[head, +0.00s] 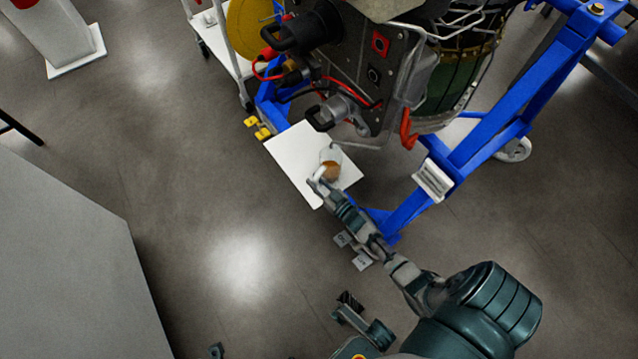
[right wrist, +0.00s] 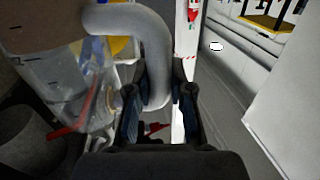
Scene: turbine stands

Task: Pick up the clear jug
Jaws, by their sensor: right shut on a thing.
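The clear jug (head: 331,158) is over the white square surface by the turbine stand in the head view, with a brownish lower part. In the right wrist view its transparent body (right wrist: 62,85) fills the left side, and its thick pale handle (right wrist: 160,60) curves down between the fingers. My right gripper (head: 319,181) is shut on the handle; its fingers also show in the right wrist view (right wrist: 160,108). I cannot tell whether the jug's base touches the white surface.
The white square surface (head: 292,160) lies beside the blue stand frame (head: 405,212). The turbine (head: 375,75), with hoses and fittings, overhangs close behind the jug. A grey cabinet or table (head: 70,270) stands at left. Open floor (head: 200,200) lies between.

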